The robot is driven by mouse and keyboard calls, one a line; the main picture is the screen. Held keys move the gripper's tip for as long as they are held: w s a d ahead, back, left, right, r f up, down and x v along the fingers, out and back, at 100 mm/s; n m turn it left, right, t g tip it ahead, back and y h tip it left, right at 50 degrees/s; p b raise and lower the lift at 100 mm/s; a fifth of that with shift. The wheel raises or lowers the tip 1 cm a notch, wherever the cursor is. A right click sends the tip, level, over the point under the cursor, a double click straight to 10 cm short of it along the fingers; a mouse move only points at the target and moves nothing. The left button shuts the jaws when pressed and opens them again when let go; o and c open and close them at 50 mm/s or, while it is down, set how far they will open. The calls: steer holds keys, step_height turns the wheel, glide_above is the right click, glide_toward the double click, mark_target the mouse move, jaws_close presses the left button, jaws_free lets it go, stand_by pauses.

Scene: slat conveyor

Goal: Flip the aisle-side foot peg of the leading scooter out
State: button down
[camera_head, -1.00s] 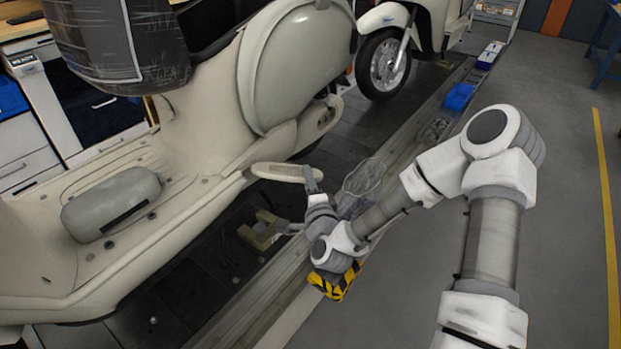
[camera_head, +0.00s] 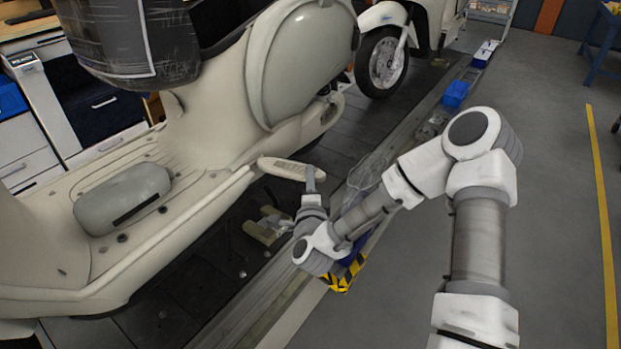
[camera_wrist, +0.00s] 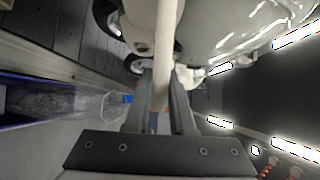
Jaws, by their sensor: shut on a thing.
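The leading scooter (camera_head: 190,140) is cream and fills the left of the head view. Its aisle-side foot peg (camera_head: 284,168) is a cream bar with a ribbed or lettered face, sticking out from the floorboard's edge toward the aisle. My gripper (camera_head: 314,177) is at the peg's outer end, shut on it from below. In the wrist view the peg (camera_wrist: 165,40) runs as a pale bar down between my two fingers (camera_wrist: 163,95). The fingers hide part of it, and its exact contact with them is hard to make out.
Below are a tan block (camera_head: 267,228) and a yellow-black striped corner (camera_head: 342,279). A clear bag (camera_head: 368,172) and blue bin (camera_head: 456,94) lie along the conveyor edge. A second scooter (camera_head: 384,62) stands behind. The right aisle is open.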

steer(key=shift+a, duration=0.1)
stand_by(0.3)
steer(key=c, duration=0.8)
jaws_free()
steer(key=shift+s, duration=0.1)
steer(key=shift+o, duration=0.2)
steer(key=shift+s, duration=0.15)
